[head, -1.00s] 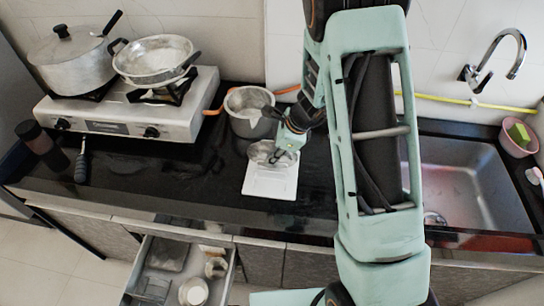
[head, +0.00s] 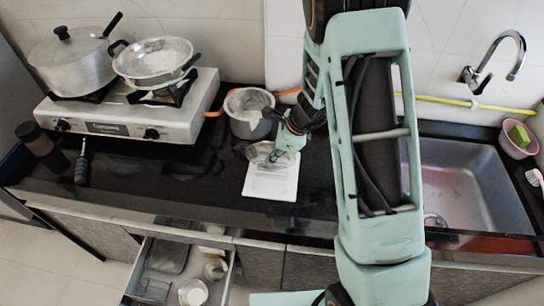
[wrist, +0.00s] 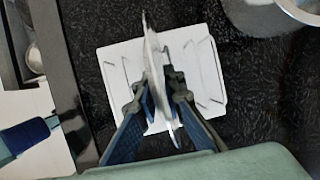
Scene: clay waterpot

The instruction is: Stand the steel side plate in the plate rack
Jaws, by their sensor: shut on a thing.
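The steel side plate (wrist: 155,75) is seen nearly edge-on in the wrist view, upright between the fingers of my gripper (wrist: 160,90). My gripper is shut on it. The white plate rack (wrist: 206,62) lies flat on the counter behind the plate, with low raised rails on its left and right sides. In the head view the plate (head: 259,152) is over the far part of the rack (head: 270,187), at my gripper (head: 275,157). I cannot tell whether the plate's lower edge touches the rack.
A metal pot (head: 249,118) stands just behind the rack. The gas stove (head: 130,118) with two pans is at the left, and the sink (head: 470,185) at the right. An open drawer (head: 180,272) sits below the counter's front edge. The black counter (head: 130,175) left of the rack is mostly clear.

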